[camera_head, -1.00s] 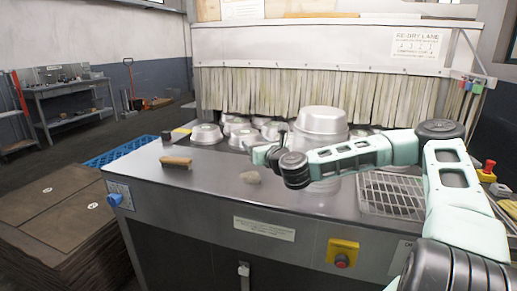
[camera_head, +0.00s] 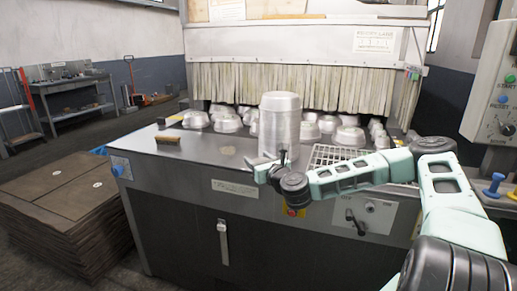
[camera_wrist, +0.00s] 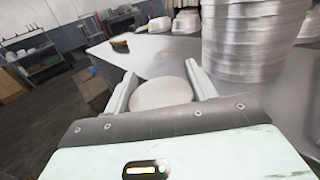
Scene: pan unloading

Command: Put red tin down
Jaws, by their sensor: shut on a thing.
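My gripper (camera_head: 270,172) is over the front part of the metal worktop, just in front of the foot of a tall silver stack of pans (camera_head: 281,120). In the wrist view my gripper (camera_wrist: 162,84) has its two fingers on either side of a round, pale grey-beige thing (camera_wrist: 161,93), and it is shut on it. Only the flat round face of this thing shows, and it does not look red. In the head view the held thing cannot be made out. The stack also stands close on the right in the wrist view (camera_wrist: 255,40). I see no red tin.
Several upturned silver pans (camera_head: 227,122) stand at the back before a strip curtain (camera_head: 290,88). A brush with a wooden handle (camera_head: 168,136) lies at the left of the worktop (camera_head: 190,160). A wire grid (camera_head: 335,153) is on the right. The front left is largely clear.

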